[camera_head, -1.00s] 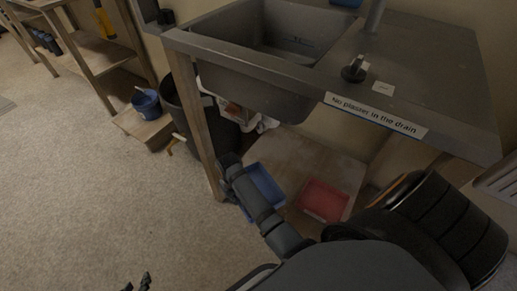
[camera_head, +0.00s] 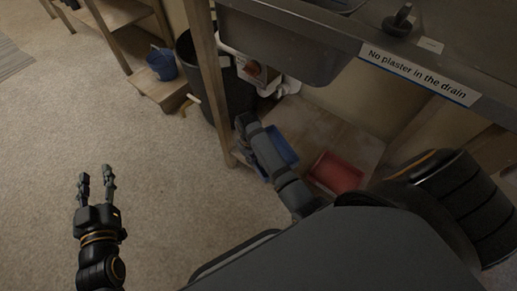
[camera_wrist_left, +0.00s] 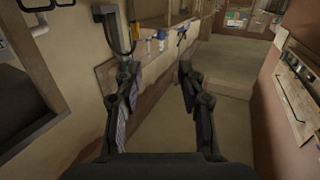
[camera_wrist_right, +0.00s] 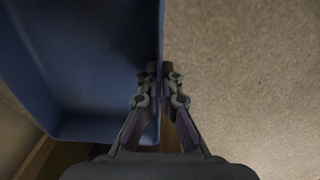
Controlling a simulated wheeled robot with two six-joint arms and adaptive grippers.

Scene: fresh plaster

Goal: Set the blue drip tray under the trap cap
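The blue drip tray (camera_head: 287,147) lies at the front left of the wooden board under the sink, partly hidden by my right arm. In the right wrist view the tray (camera_wrist_right: 90,60) fills the left side. My right gripper (camera_wrist_right: 161,72) is shut on its side wall, one finger on each side. In the head view the right gripper's fingers are mostly hidden. My left gripper (camera_head: 96,176) is open and empty above the floor at the left; its spread fingers (camera_wrist_left: 158,75) show in the left wrist view. I cannot make out the trap cap under the basin.
A red tray (camera_head: 336,172) lies right of the blue one. The sink's wooden leg (camera_head: 208,85) stands just left. A black bin (camera_head: 232,98), a white box (camera_head: 257,72) and a blue bucket (camera_head: 163,64) are behind. The floor at left is clear.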

